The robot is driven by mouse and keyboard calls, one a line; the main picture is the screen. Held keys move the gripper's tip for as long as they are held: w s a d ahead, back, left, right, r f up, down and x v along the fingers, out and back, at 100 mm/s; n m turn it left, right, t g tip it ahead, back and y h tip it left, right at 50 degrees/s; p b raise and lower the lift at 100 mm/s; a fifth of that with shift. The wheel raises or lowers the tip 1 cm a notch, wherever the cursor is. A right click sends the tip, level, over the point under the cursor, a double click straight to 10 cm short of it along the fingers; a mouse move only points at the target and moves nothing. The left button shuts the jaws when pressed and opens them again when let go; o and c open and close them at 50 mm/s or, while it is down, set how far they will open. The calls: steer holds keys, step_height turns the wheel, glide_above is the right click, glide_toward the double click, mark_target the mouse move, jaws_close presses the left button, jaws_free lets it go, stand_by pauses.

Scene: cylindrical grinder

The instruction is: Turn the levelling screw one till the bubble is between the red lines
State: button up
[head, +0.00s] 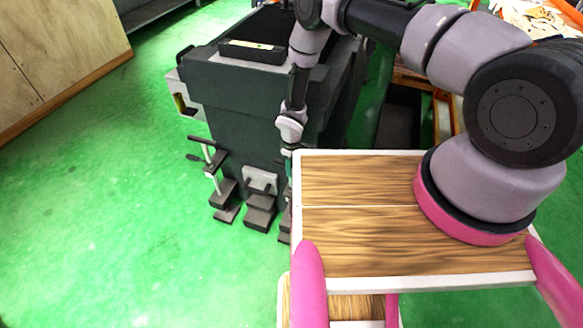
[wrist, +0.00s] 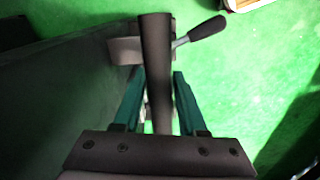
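My gripper (wrist: 159,76) points at a dark bar (wrist: 156,45) of a levelling screw in the wrist view. The bar lies between its two teal fingers, which stand apart with narrow gaps beside it; any contact is unclear. A handle with a black grip (wrist: 205,29) sticks out to the right beyond the bar. In the head view my gripper (head: 289,168) is low at the near right corner of the dark grinder base (head: 245,105), partly hidden by my own top plate. A spirit level (head: 252,46) lies on the base; its bubble is too small to read.
Another screw with a crossbar handle (head: 208,160) stands at the base's left corner. Dark feet (head: 260,212) rest on the green floor (head: 110,200). A wooden cabinet (head: 60,50) is at the far left. The floor on the left is clear.

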jaws_close()
stand_by(1.2)
